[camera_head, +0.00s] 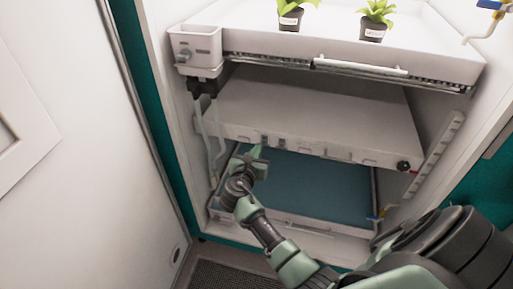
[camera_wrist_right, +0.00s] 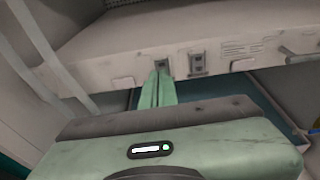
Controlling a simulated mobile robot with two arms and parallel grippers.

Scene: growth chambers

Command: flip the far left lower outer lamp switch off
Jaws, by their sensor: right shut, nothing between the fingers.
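The lower lamp panel (camera_head: 320,146) is a pale slab across the chamber, with small switches along its front edge. One dark switch (camera_wrist_right: 164,64) is at my right gripper's fingertips in the right wrist view, partly hidden by them. A second switch (camera_wrist_right: 197,62) sits just to its right; in the head view the switches are too small to read. My right gripper (camera_head: 257,149) is shut and empty, its green fingers (camera_wrist_right: 157,80) pointing at the panel's front edge. Whether they touch the switch I cannot tell. My left gripper is not in view.
A blue-green tray (camera_head: 310,186) lies below the panel. The upper shelf (camera_head: 350,50) holds two potted plants (camera_head: 290,16). A white box with tubes (camera_head: 196,46) hangs at the left. A black knob (camera_head: 403,166) is at the panel's right end. An open white door (camera_head: 75,130) stands left.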

